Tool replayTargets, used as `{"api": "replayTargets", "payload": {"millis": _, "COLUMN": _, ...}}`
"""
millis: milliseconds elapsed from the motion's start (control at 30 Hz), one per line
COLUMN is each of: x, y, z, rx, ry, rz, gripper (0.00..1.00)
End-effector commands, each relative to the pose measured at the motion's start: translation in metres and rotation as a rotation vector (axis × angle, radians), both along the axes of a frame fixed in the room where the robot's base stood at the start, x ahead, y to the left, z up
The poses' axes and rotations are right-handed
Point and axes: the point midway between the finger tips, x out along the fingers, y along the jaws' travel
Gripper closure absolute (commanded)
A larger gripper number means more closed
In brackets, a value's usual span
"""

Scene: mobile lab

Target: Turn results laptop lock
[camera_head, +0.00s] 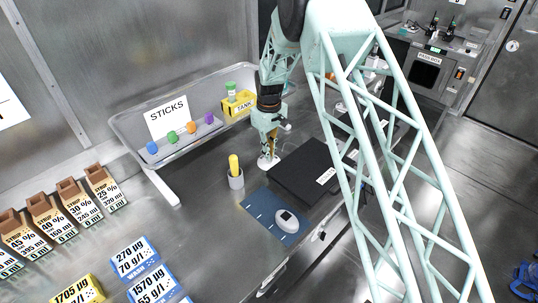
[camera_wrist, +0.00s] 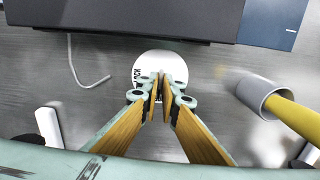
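The laptop (camera_head: 305,170) is a flat, closed black slab on the bench with a white label near its front edge; its dark edge (camera_wrist: 150,22) fills the top of the wrist view. A white rounded piece with dark lettering, probably the lock (camera_wrist: 148,66), lies beside that edge; its white base (camera_head: 268,161) shows under my gripper in the head view. My gripper (camera_wrist: 160,80) points down over this piece, its two tan-padded fingers close together. The fingertips cover the middle of the piece. I cannot tell whether something thin is between them.
A grey cup (camera_head: 236,181) with a yellow stick stands close by, also at right in the wrist view (camera_wrist: 262,94). A clear tray (camera_head: 128,127) labelled STICKS and a yellow box (camera_head: 243,107) stand behind.

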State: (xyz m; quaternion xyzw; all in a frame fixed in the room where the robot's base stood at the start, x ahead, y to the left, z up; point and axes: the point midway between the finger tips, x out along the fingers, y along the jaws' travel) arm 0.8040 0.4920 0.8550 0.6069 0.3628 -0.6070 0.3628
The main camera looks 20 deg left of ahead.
Motion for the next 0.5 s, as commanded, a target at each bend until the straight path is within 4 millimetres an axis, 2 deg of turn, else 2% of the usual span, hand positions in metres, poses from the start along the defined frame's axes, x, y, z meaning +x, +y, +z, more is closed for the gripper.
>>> {"api": "replayTargets", "payload": {"millis": 500, "x": 0.0006, "y": 0.0003, "z": 0.0009, "rx": 0.000, "ry": -0.001, "rz": 0.056, "gripper": 1.00}}
